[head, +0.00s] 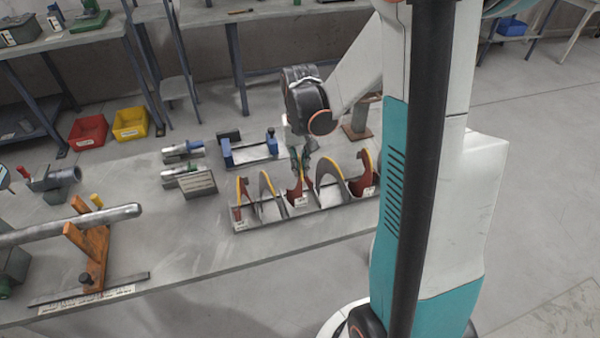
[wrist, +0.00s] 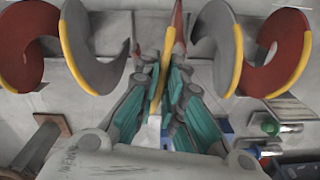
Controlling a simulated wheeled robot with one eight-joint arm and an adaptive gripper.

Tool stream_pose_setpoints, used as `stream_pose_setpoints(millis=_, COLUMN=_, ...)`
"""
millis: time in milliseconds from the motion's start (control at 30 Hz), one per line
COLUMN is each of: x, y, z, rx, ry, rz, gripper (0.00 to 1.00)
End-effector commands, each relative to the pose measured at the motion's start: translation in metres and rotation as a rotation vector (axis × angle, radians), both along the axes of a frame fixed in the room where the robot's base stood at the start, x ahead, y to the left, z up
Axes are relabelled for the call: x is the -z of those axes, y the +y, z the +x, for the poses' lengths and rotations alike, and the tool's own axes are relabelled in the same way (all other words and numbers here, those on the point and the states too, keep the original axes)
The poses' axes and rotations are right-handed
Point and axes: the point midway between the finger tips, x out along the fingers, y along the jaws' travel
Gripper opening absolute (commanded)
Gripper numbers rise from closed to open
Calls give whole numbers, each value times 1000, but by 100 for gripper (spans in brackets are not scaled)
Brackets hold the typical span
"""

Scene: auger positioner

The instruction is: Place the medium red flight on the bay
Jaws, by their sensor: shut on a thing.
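A red flight (head: 295,190) with a yellow edge stands in the middle of a grey labelled rack (head: 310,207) on the long table. My gripper (head: 302,163) is above it and shut on its upper part. In the wrist view, the fingers of my gripper (wrist: 163,88) close on the yellow edge of this flight (wrist: 178,28), which is seen nearly edge-on. Grey flights (head: 328,174) and red flights (head: 363,180) stand on both sides of it. The labels are too small to read. I cannot tell which part is the bay.
A metal shaft (head: 70,224) rests on an orange stand (head: 92,250) at the table's left. Blue-jawed fixtures (head: 250,149) and a grey block (head: 197,184) lie behind the rack. The table between stand and rack is mostly clear. Red (head: 88,132) and yellow (head: 130,124) bins stand behind.

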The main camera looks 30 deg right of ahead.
Motion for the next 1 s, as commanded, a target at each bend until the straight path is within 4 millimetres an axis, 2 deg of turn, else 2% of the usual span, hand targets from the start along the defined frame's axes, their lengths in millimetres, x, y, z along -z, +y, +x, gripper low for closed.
stream_pose_setpoints(millis=100, x=20, y=0, z=1, rx=0, ry=0, rz=0, gripper=0)
stream_pose_setpoints(millis=200, x=30, y=0, z=0, rx=0, ry=0, rz=0, gripper=0)
stream_pose_setpoints(millis=633, x=35, y=0, z=0, rx=0, ry=0, rz=0, gripper=0)
stream_pose_setpoints(millis=667, x=34, y=0, z=0, rx=0, ry=0, rz=0, gripper=15)
stream_pose_setpoints(millis=700, x=34, y=0, z=0, rx=0, ry=0, rz=0, gripper=24)
stream_pose_setpoints(millis=733, x=34, y=0, z=0, rx=0, ry=0, rz=0, gripper=29)
stream_pose_setpoints(millis=1000, x=34, y=0, z=0, rx=0, ry=0, rz=0, gripper=29)
